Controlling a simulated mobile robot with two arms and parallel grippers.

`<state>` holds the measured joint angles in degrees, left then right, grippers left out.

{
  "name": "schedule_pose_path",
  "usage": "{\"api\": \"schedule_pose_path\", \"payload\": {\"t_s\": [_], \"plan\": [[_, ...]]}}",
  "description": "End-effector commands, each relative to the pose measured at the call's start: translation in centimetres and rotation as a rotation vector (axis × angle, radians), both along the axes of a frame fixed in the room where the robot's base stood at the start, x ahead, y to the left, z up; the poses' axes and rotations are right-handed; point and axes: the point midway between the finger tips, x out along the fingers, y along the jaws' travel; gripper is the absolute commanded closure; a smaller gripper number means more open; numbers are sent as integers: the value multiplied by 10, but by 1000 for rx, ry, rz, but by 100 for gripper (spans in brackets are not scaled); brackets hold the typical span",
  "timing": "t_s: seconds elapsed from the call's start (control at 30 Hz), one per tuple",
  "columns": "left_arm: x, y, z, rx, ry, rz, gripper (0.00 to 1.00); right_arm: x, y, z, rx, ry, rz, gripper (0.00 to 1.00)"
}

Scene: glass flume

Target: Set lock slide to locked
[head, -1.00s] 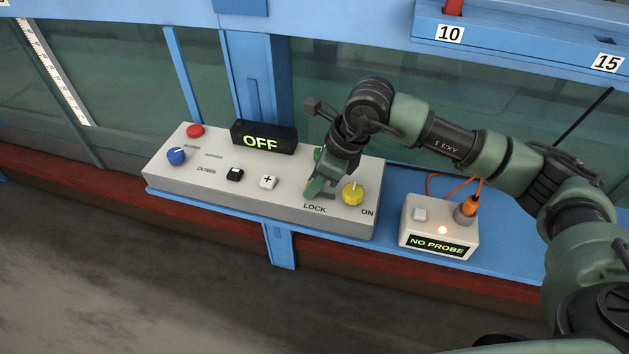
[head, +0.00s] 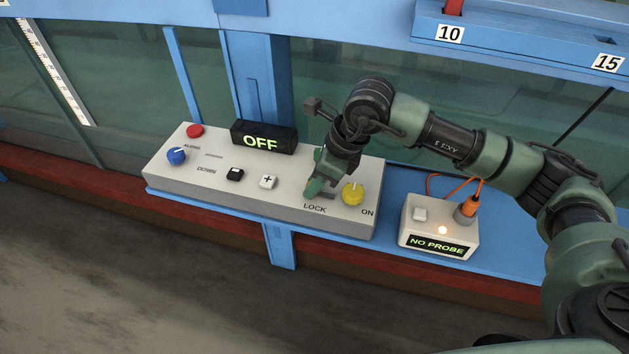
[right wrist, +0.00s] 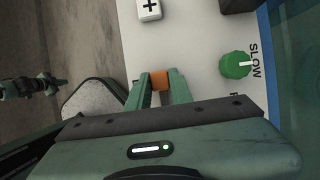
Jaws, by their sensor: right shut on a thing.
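The lock slide's orange handle (right wrist: 160,84) shows between the two fingers of my right gripper (right wrist: 159,88) in the right wrist view. The fingers are shut on it from both sides. In the head view my right gripper (head: 312,188) reaches down onto the grey control box (head: 215,195), just above the word LOCK. The fingers hide most of the slide there; a short dark stretch of its slot (head: 328,195) shows to their right. A dark green arm end that looks like my left gripper (right wrist: 48,85) is small at the left of the right wrist view, away from the box.
A yellow knob (head: 352,194) stands close to the right of my fingers. A plus button (head: 268,182), a black button (head: 235,174) and an OFF display (head: 263,138) are to the left. A NO PROBE box (head: 440,227) with an orange cable stands at the right.

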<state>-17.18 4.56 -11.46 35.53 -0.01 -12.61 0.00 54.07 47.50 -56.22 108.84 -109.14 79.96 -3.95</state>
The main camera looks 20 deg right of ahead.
Motion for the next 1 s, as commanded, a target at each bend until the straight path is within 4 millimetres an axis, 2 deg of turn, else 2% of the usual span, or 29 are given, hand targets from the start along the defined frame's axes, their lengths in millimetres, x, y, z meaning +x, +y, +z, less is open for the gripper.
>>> {"api": "schedule_pose_path", "payload": {"t_s": [0.23,0.43,0.7,0.73,0.8,1.0], "plan": [[1,0,-2,0,-1,0,100,1,-2,1,1,-6,-2,100],[1,0,-20,0,-1,0,100,-10,-19,-2,1,-8,-4,100],[1,0,-17,1,-1,0,100,-12,-21,2,-2,-4,-2,100],[1,0,-17,1,-1,0,100,-12,-21,2,-2,-4,-2,71],[1,0,-17,1,-1,0,100,-12,-21,2,-2,-4,-3,56],[1,0,-17,1,-1,0,100,-13,-20,1,-1,-3,-1,56]]}}
